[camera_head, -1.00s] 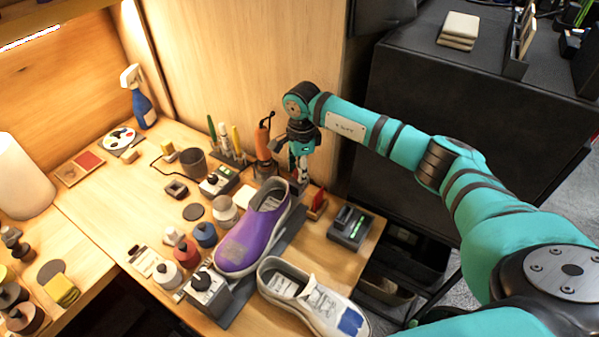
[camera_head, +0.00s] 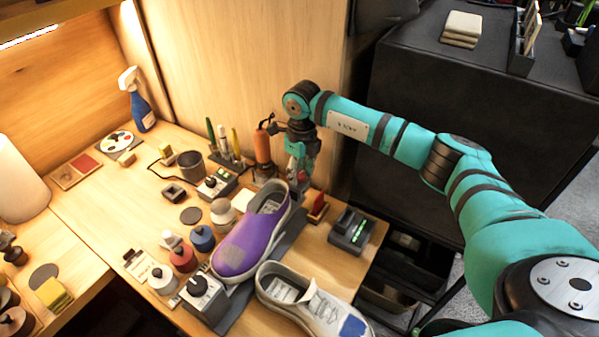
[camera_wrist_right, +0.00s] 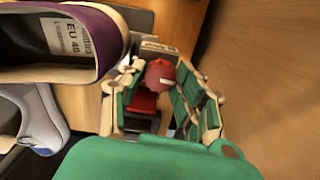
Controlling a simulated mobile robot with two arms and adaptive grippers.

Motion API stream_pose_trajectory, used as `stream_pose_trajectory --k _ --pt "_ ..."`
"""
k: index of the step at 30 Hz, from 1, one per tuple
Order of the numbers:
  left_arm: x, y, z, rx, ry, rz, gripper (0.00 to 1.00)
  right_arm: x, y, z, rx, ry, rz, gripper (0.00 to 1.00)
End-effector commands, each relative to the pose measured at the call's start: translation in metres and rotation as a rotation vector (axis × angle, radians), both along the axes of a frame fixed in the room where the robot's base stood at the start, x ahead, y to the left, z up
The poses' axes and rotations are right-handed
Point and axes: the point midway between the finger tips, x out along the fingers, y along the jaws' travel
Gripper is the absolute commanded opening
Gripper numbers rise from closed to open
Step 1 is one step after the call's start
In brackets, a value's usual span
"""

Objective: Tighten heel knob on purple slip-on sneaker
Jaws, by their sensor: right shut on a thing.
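The purple slip-on sneaker (camera_head: 246,246) rests on a dark stand (camera_head: 287,240) on the bench, its heel opening toward my right gripper. It also shows at the upper left of the right wrist view (camera_wrist_right: 105,30), with an "EU" size label inside. The red heel knob (camera_wrist_right: 160,74) sits behind the heel. My right gripper (camera_wrist_right: 158,88) has its fingers closed around this knob, one on each side. In the head view the right gripper (camera_head: 298,180) points down at the heel, and the knob is hard to make out there. My left gripper is not in view.
A white sneaker (camera_head: 303,299) lies beside the purple one. A dark device with green lights (camera_head: 352,230) stands right of the heel. An orange-handled tool (camera_head: 263,147) stands close behind the gripper, near the wooden wall (camera_head: 240,60). Small bottles (camera_head: 183,257) crowd the toe side.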

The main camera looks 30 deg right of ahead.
Motion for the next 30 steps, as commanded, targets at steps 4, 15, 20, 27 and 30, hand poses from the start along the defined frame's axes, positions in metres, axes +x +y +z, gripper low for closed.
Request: stream_pose_trajectory --k 4,15,20,27,30 --pt "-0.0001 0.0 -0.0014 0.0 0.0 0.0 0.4 0.0016 -0.0009 0.002 0.003 -0.003 -0.129 0.0" --pt "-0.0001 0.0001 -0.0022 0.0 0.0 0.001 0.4 0.0017 -0.0011 0.0025 0.011 0.0 -0.364 0.0" --pt "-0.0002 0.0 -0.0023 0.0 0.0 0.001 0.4 0.0018 -0.0012 0.0026 0.013 0.001 -0.414 0.0" --pt "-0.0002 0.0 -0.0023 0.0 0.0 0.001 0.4 0.0019 -0.0011 0.0027 0.014 0.001 -0.443 0.0" --pt "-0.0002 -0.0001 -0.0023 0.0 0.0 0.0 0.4 0.0019 -0.0012 0.0027 0.014 0.001 -0.445 0.0"
